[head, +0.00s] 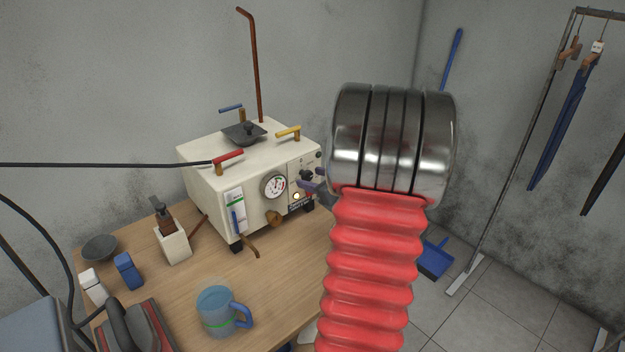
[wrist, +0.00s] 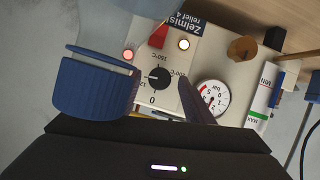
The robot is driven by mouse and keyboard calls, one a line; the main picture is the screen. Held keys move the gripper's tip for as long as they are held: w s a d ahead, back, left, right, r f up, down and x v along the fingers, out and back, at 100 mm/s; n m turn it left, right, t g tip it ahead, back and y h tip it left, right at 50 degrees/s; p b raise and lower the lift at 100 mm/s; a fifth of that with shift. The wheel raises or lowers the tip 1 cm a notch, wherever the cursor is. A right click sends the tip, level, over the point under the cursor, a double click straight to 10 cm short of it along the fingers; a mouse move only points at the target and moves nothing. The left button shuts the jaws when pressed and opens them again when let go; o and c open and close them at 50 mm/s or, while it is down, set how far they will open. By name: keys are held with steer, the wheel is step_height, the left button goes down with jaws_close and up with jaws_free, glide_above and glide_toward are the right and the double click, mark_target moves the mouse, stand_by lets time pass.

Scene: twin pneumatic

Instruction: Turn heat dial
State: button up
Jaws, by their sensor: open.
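The heat dial (wrist: 160,77) is a black round knob on a white panel marked 0 and with temperatures in °C, upside down in the wrist view. Its white pointer line faces left in that view. The panel is on the front of a cream steam station (head: 215,190), and the dial also shows small in the head view (head: 306,175). My gripper (wrist: 161,88) is open, its purple fingers on either side of the dial in the picture. I cannot tell whether they touch it. In the head view my gripper (head: 313,181) is at the station's front right, partly hidden by my arm.
A red switch (wrist: 158,37), a lit lamp (wrist: 184,44) and a pressure gauge (wrist: 211,98) are near the dial. A brown knob (head: 274,218) sits lower on the front.

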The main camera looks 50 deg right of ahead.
steer(key=v, duration=1.3)
steer(key=shift+s, duration=0.1)
steer(key=w+a+r+g+h, duration=0.15)
steer(key=w+a+r, duration=0.25)
steer(key=w, duration=0.5)
steer(key=w+a+r+g+h, duration=0.1)
steer(key=w+a+r+h, duration=0.2)
steer(key=a, duration=0.7)
steer(key=s+a+f+g+y, duration=0.1)
steer(key=s+a, duration=0.3)
steer(key=a, duration=0.6)
steer(key=s+a+f+g+y, duration=0.2)
steer(key=s+a+y, duration=0.2)
steer(key=a, duration=0.7)
steer(key=s+a+f+n+g+y, duration=0.1)
steer(key=s+a+g+y, duration=0.1)
steer(key=a, duration=0.8)
steer(key=shift+s+a+f+y, duration=0.15)
steer(key=shift+s+a+y, duration=0.05)
steer(key=shift+s+y, duration=0.25)
steer(key=shift+s+a+f+y, duration=0.2)
steer(key=shift+s+y, duration=0.1)
steer(key=shift+s, duration=0.3)
